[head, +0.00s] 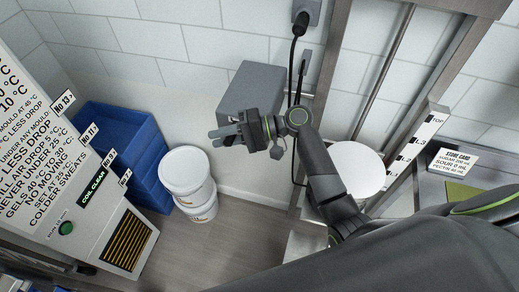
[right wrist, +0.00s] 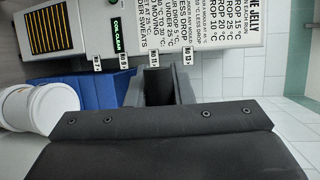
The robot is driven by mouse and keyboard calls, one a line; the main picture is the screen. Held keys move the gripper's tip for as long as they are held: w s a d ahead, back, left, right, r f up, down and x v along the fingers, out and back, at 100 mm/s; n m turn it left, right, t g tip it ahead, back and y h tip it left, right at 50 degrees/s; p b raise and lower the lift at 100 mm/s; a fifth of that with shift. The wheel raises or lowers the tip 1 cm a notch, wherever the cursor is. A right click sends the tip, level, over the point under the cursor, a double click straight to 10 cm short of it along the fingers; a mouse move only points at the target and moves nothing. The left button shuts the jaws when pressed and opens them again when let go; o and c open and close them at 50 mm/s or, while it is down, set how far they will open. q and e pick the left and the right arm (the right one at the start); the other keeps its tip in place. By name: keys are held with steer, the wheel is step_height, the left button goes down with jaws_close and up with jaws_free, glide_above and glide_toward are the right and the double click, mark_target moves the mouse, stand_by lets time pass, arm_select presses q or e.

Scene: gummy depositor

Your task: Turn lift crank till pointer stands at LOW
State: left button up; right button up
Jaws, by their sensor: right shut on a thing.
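My right gripper (head: 226,132) reaches left in the head view, in front of a grey box (head: 262,82) by the wall. It is shut on a dark grey piece (right wrist: 158,84) that shows between its fingers in the right wrist view. I cannot tell whether this piece is the crank's handle; no crank arm stands out. A white scale plate (head: 424,128) at the right of the head view is marked TOP, L3 and further down L1. I can make out neither a LOW mark nor a pointer on it. My left gripper is not in view.
Stacked white buckets (head: 187,172) and blue crates (head: 122,138) stand at the left, beside a machine with a text panel (head: 40,130) and a COIL CLEAR display. A round white lid-like disc (head: 357,168) lies near my right arm. A black cable (head: 294,70) hangs behind the gripper.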

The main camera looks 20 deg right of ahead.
steer(key=shift+w+a+f, duration=0.1)
steer(key=shift+w+a, duration=0.55)
steer(key=shift+a, duration=0.2)
